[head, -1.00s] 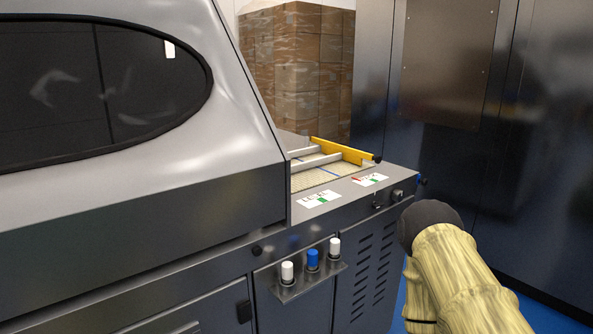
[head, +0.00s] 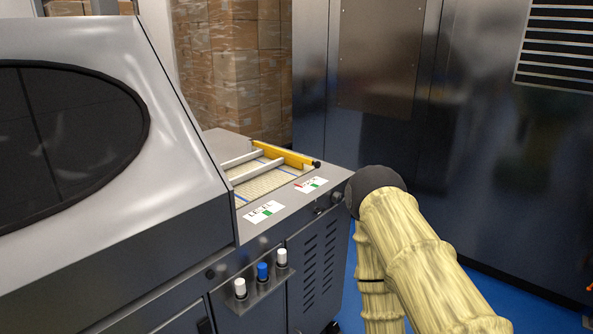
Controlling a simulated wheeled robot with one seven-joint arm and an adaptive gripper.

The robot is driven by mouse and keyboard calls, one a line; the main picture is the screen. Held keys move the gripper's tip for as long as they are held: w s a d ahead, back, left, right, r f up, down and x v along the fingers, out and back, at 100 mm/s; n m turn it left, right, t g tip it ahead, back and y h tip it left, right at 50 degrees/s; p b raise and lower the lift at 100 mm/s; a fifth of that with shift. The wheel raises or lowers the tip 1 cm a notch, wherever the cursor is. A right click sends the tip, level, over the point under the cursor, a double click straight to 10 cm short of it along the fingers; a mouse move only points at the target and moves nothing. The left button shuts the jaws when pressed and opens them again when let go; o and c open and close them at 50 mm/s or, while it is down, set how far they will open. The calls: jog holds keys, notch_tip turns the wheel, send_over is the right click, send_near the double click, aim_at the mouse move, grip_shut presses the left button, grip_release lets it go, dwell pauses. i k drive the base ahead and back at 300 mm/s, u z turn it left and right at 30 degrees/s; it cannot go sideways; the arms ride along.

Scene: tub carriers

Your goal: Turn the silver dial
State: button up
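The machine's front edge carries a small knob (head: 336,197) near its right end, just left of the dark joint of my arm. It looks grey and may be the silver dial, but it is too small to be sure. A darker fitting (head: 318,210) sits just left of it. My arm, in a pale yellow cover, fills the lower right of the head view. My gripper does not show in this view.
A bracket (head: 262,295) with white and blue knobs juts from the machine's front. A yellow rail (head: 285,154) edges the conveyor. Dark cabinets (head: 380,60) stand behind, and wrapped boxes (head: 235,60) stand at the back. Blue floor shows right of the machine.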

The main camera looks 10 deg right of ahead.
aim_at(337, 196)
jog(key=z, duration=0.95)
jog(key=i, duration=0.85)
jog(key=u, duration=0.45)
